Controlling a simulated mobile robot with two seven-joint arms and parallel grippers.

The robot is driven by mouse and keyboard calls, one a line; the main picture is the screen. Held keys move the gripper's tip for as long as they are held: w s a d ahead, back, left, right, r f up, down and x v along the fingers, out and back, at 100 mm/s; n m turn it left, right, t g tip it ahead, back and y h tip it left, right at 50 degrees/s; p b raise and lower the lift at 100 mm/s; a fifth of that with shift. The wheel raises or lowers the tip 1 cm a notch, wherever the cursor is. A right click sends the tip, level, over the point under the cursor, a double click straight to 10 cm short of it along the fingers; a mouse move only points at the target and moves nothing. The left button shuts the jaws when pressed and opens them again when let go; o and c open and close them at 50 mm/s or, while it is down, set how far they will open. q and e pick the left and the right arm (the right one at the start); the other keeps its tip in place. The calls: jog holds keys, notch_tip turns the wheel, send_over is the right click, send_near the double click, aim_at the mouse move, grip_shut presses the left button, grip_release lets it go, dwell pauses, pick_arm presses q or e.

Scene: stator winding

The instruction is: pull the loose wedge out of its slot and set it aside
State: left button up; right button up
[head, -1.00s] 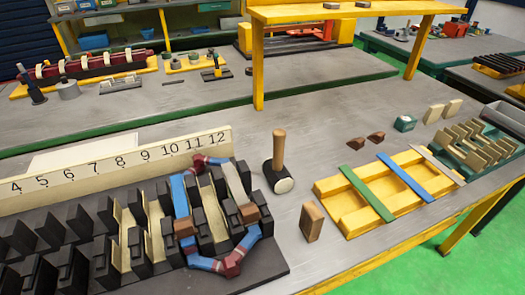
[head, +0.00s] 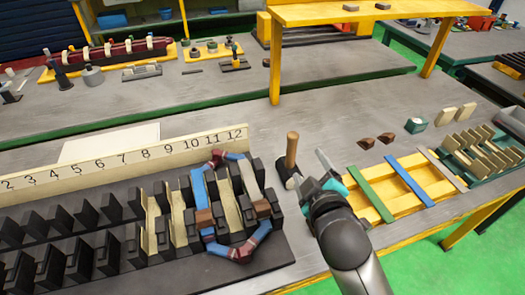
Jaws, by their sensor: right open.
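The stator block (head: 270,255) is dark with rows of teeth, at the lower left. A red and blue coil (head: 243,254) lies around its right-hand slots. One brown wedge (head: 204,218) sits at the near end of the coil's left side. Another brown wedge (head: 262,208) sits at the near end of the grey strip (head: 248,180) on the right. I cannot tell which is loose. My right gripper (head: 307,168) is open, above the bench to the right of the stator, apart from both wedges. My left gripper is not in view.
A wooden-handled mallet (head: 292,150) stands just left of my right gripper. A yellow tray (head: 408,202) with coloured strips lies to its right. Two small brown pieces (head: 376,141) lie behind the tray. A numbered board (head: 130,160) stands behind the stator.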

jog(key=w+a+r+n+t+y, duration=0.1)
jog(key=a+r+n+t+y, duration=0.1)
jog(key=a+r+n+y, duration=0.65)
jog(key=w+a+r+n+t+y, duration=0.1)
jog(key=a+r+n+t+y, duration=0.35)
jog(key=r+n, duration=0.75)
jog(key=s+a+r+n+g+y, duration=0.2)
jog(key=s+a+n+g+y, duration=0.35)
jog(key=n+g, duration=0.65)
jog(key=s+a+r+n+g+y, duration=0.2)
jog(key=s+a+n+g, duration=0.6)
jog(key=n, duration=0.6)
notch_tip(320, 180, down, 13)
jog(key=d+n+g+h+p, duration=0.15)
jog(key=n+g+h, duration=0.35)
jog(key=n+h, duration=0.8)
jog(key=w+d+f+n+t+h, duration=0.1)
jog(key=w+d+n+t+h, duration=0.1)
jog(key=w+d+h, duration=0.2)
jog(key=w+d+f+n+t+h, duration=0.2)
jog(key=w+d+n+h, duration=0.1)
jog(key=d, duration=0.8)
jog(key=shift+w+f+h, duration=0.25)
jog(key=shift+w+h, duration=0.35)
jog(key=shift+h, duration=0.15)
